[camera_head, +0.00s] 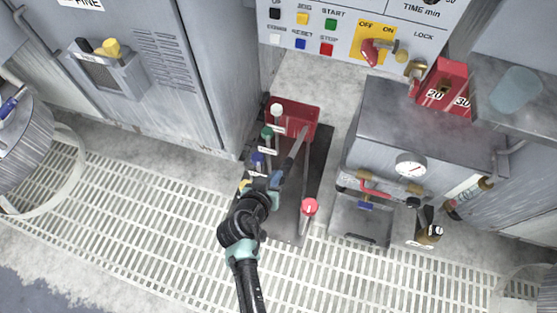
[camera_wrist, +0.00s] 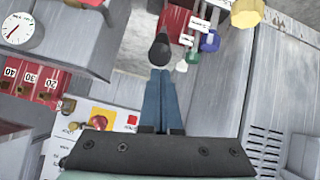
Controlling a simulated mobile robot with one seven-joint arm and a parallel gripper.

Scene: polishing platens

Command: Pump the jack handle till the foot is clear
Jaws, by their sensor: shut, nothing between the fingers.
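A red block (camera_head: 293,118) stands at the back of a dark base plate (camera_head: 314,168) on the floor. A grey bar (camera_head: 297,150), which looks like the jack handle, slopes from it towards my gripper (camera_head: 276,180). In the wrist view my gripper (camera_wrist: 162,72) has its blue fingers together and empty. A black rounded grip (camera_wrist: 160,50) lies just beyond or against the fingertips; I cannot tell if they touch. The red block also shows in the wrist view (camera_wrist: 178,20). I cannot make out the jack's foot; my arm covers part of the plate.
Levers with white (camera_head: 277,109), green (camera_head: 267,132) and blue (camera_head: 257,158) knobs stand left of the bar. A red knob (camera_head: 309,206) stands at the right front. A grey tank (camera_head: 410,125) with a gauge (camera_head: 411,165) is on the right, a cabinet (camera_head: 165,75) on the left.

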